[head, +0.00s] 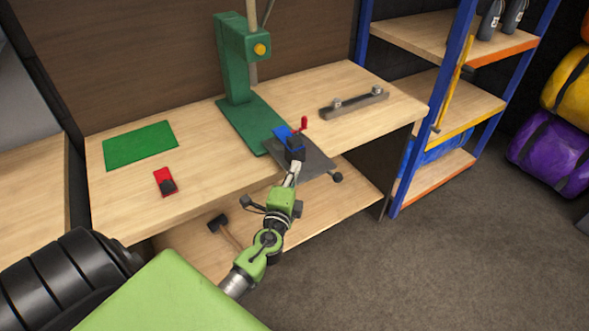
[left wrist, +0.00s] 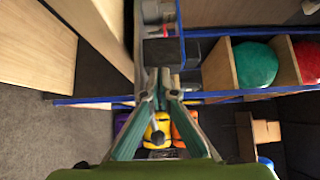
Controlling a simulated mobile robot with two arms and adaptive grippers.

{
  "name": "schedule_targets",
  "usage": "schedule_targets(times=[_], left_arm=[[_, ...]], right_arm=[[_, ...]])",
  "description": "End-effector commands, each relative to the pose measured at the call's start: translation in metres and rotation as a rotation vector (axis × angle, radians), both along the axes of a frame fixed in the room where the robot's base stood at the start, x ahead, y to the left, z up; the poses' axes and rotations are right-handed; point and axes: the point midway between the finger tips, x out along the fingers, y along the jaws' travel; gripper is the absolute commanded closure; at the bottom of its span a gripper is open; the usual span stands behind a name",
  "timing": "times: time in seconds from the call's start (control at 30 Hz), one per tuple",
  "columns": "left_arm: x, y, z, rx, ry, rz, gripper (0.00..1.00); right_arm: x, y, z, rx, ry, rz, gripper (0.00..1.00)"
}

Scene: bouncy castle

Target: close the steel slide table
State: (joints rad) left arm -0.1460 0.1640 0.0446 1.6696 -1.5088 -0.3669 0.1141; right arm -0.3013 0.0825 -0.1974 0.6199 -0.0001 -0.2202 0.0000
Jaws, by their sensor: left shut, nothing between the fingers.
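The steel slide table (head: 318,162) is a dark grey plate at the foot of the green drill press (head: 240,60). It juts out past the bench's front edge, with a dark knob (head: 337,177) at its near right corner. A blue vise (head: 281,132) with a red handle (head: 304,123) and a dark block sits on it. My left gripper (head: 295,168) is shut and empty over the plate, just in front of the dark block. In the left wrist view, its fingertips (left wrist: 164,74) meet just short of a dark block (left wrist: 162,51). Contact is unclear. My right gripper is out of view.
The wooden bench (head: 215,180) carries a green mat (head: 140,145), a red and black item (head: 166,181) and a grey bar with two knobs (head: 354,103). A hammer (head: 225,228) lies on the lower shelf. A blue-framed rack (head: 440,110) stands right; the floor in front is clear.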

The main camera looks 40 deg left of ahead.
Motion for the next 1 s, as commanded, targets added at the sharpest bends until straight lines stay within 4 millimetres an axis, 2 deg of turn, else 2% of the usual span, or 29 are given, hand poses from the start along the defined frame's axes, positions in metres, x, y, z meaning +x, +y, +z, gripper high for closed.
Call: schedule_targets(times=[0.13, 0.4, 0.5, 0.63, 1.0], left_arm=[[0.004, 0.009, -0.001, 0.001, -0.001, 0.001, 1.0], [0.027, 0.066, -0.002, 0.004, -0.002, 0.003, 1.0], [0.032, 0.078, -0.001, 0.002, 0.0, 0.002, 1.0], [0.034, 0.083, 0.0, 0.0, -0.001, 0.002, 1.0], [0.034, 0.082, 0.0, -0.001, 0.0, 0.001, 1.0]], right_arm=[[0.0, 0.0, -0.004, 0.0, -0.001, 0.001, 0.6], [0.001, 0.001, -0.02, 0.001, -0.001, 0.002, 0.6], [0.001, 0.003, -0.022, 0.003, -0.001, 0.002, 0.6], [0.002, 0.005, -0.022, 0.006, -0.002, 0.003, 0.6], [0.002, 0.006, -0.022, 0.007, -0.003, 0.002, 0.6]])
